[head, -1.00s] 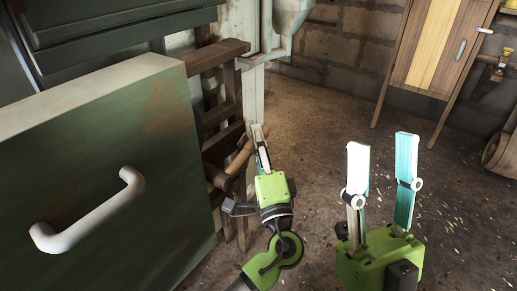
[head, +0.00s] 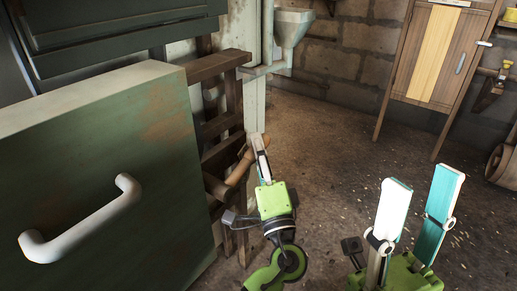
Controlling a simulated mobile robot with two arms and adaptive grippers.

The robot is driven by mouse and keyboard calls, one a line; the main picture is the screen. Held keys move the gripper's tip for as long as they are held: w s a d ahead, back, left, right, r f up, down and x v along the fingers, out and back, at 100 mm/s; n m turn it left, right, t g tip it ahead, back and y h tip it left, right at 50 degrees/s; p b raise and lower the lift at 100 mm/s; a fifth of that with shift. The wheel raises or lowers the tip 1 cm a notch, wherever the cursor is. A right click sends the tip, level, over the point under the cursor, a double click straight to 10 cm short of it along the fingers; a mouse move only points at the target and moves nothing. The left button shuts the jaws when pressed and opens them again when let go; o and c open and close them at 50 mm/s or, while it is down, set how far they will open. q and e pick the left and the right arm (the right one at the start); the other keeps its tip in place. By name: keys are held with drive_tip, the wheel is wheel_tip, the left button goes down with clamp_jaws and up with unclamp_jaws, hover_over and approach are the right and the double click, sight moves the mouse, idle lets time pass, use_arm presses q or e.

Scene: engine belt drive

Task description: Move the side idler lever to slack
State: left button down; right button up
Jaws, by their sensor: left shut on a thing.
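A brown wooden handle (head: 241,167), which looks like the side idler lever, slants up beside the dark wooden frame, past the right edge of the green panel. My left gripper (head: 259,143) is shut on its upper end. The fingers are seen nearly edge-on and hide part of the grip. The handle's lower end and pivot are hidden behind the frame and panel. No belt or pulley can be made out. My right gripper (head: 423,180) is open and empty, fingers pointing up, above the floor at the lower right, well away from the handle.
A big green panel (head: 110,165) with a white bar handle (head: 82,220) fills the left. The dark wooden frame (head: 222,125) stands behind it. A grey funnel (head: 292,28), a wooden cabinet (head: 430,60) and a block wall are at the back.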

use_arm(q)
drive_tip(key=c, duration=1.8)
unclamp_jaws()
drive_tip(key=shift+r, duration=0.15)
drive_tip(key=shift+s+f, duration=0.2)
drive_tip(key=shift+s, duration=0.05)
drive_tip(key=v, duration=1.1)
drive_tip(key=shift+s+d, duration=0.15)
drive_tip(key=shift+s, duration=0.1)
